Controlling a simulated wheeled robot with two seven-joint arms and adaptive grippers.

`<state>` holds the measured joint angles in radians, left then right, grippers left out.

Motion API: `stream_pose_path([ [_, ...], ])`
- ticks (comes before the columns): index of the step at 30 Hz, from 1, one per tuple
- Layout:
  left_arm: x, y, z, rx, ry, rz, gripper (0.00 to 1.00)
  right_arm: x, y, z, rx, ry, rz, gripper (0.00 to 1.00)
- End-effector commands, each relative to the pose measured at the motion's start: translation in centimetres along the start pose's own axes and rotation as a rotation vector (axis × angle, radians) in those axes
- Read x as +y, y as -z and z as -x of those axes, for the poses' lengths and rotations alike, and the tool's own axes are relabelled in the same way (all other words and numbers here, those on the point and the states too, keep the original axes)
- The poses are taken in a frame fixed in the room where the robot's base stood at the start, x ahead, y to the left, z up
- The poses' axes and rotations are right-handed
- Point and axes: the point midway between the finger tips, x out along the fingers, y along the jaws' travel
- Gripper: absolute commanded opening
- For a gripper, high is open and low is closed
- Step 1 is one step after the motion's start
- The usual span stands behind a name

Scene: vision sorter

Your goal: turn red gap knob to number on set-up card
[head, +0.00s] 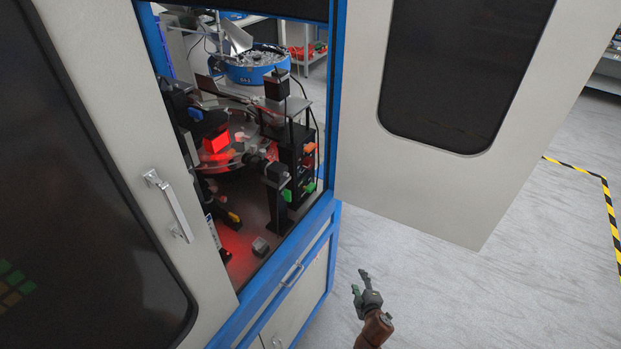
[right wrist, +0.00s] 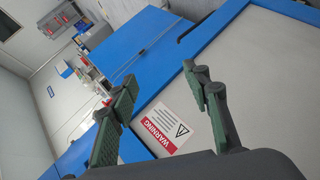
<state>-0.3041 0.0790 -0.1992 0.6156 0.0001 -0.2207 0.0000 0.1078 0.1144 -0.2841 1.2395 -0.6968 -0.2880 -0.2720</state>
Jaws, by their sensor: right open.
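My right gripper (head: 360,282) is open and empty, low outside the cabinet and to the right of its opening. In the right wrist view its two fingers (right wrist: 162,80) are spread apart with nothing between them. Inside the cabinet a bright red block-like part (head: 215,141) glows beside the round disc; I cannot tell whether it is the red gap knob. An orange-red knob (head: 309,148) sits on the black post at the right. A small pale card or label (head: 213,231) stands at the left edge of the opening, its text unreadable. My left gripper is out of view.
The blue-framed cabinet (head: 336,110) is open, its grey door (head: 450,190) swung to the right. A grey handle (head: 168,205) projects from the left door. Green knobs (head: 310,187) sit low inside. A warning label (right wrist: 168,128) shows on a pale panel. Floor around my right gripper is clear.

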Motion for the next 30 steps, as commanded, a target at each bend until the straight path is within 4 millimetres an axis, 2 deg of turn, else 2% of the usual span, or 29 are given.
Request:
stream_pose_path([
  [1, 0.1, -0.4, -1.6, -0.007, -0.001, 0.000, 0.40, 4.4, 3.7, -0.9, 0.050, -0.093, 0.083, 0.44],
  [2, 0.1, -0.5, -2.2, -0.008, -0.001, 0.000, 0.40, 7.3, 5.9, -0.8, 0.074, -0.150, 0.136, 0.44],
  [3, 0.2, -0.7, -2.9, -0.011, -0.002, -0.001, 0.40, 10.9, 8.8, -0.4, 0.103, -0.228, 0.207, 0.44],
  [6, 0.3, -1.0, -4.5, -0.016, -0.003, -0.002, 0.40, 19.2, 15.7, 2.3, 0.152, -0.428, 0.367, 0.44],
  [9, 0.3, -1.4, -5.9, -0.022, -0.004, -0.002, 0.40, 25.6, 21.1, 6.4, 0.173, -0.613, 0.495, 0.44],
  [12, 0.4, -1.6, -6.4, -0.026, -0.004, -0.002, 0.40, 30.0, 25.4, 10.4, 0.182, -0.755, 0.594, 0.44],
  [15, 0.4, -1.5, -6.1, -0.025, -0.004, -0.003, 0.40, 32.3, 28.7, 12.6, 0.196, -0.838, 0.681, 0.44],
  [19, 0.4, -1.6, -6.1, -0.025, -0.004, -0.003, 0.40, 33.5, 30.5, 13.6, 0.201, -0.883, 0.726, 0.44],
  [30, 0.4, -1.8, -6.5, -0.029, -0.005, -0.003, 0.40, 36.8, 33.0, 10.2, 0.203, -0.884, 0.729, 0.44],
])
